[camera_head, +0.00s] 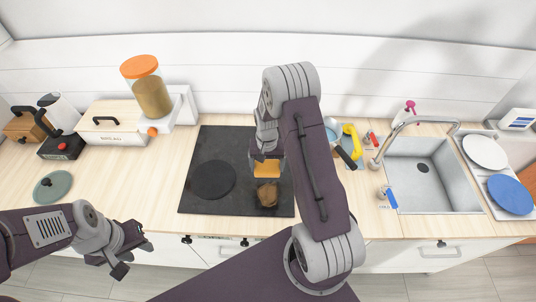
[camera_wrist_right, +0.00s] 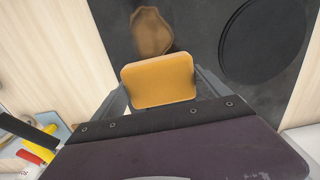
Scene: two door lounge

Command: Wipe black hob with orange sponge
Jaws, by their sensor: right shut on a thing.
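The black hob (camera_head: 226,148) lies in the wooden counter, with a dark round ring on its left part. A brown stain (camera_head: 267,194) is on the hob's front right part; it also shows in the right wrist view (camera_wrist_right: 151,32). My right gripper (camera_head: 267,160) is shut on the orange sponge (camera_head: 266,169), over the hob behind the stain. In the right wrist view the sponge (camera_wrist_right: 158,80) sits between the fingers. I cannot tell whether it touches the hob. My left gripper (camera_head: 128,255) is empty, in front of the counter's front edge at the left; its finger gap is unclear.
A jar with orange lid (camera_head: 149,88), a bread box (camera_head: 112,118) and a toaster (camera_head: 62,146) stand left of the hob. A green lidded disc (camera_head: 53,187) lies front left. Right are a yellow-handled item (camera_head: 352,141), the tap (camera_head: 393,135) and the sink (camera_head: 430,172).

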